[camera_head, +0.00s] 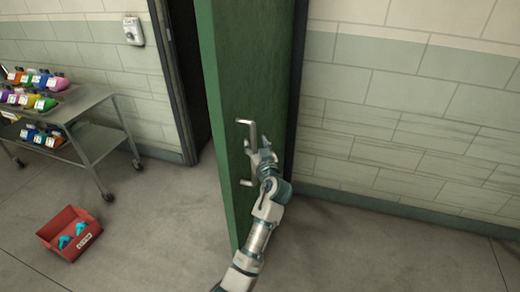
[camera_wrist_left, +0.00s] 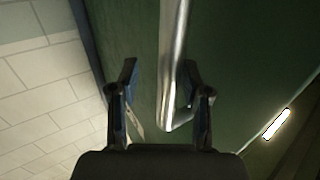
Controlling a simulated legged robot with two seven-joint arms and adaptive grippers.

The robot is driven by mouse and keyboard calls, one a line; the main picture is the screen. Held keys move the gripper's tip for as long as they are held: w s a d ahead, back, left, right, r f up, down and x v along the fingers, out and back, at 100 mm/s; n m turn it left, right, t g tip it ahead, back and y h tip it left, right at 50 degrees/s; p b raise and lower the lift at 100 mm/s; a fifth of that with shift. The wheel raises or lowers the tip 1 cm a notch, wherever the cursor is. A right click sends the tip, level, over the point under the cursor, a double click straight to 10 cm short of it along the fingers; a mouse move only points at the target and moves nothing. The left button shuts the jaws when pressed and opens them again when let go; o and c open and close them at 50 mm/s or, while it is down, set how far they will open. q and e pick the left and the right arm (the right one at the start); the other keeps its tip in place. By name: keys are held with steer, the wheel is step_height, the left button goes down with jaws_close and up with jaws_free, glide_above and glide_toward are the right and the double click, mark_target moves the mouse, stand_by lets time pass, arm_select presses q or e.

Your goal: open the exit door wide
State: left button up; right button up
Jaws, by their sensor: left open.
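The green exit door (camera_head: 250,60) stands ajar, with its free edge swung out from the dark doorway (camera_head: 192,85). A metal pull handle (camera_head: 248,123) is fixed upright on the door's face. My left gripper (camera_head: 258,152) is at the handle, and its arm comes up from below. In the left wrist view the left gripper (camera_wrist_left: 160,70) is open, and the handle bar (camera_wrist_left: 173,60) runs between its two fingers. The green door surface (camera_wrist_left: 250,60) lies behind it. I cannot tell whether a finger touches the bar. My right gripper is not in view.
A metal cart (camera_head: 82,103) with several colourful bags stands at the left. A red bin (camera_head: 58,238) with cyan items is on the floor near it. A white box (camera_head: 133,31) is on the wall. Floor (camera_head: 390,245) right of the door is clear, with a tiled wall (camera_head: 410,120) behind.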

arm_select(q)
steer(key=v, duration=1.1)
steer(key=shift+s+d, duration=0.2)
steer(key=shift+d, duration=0.15)
steer(key=shift+a+f, duration=0.1)
steer(key=shift+a, duration=0.05)
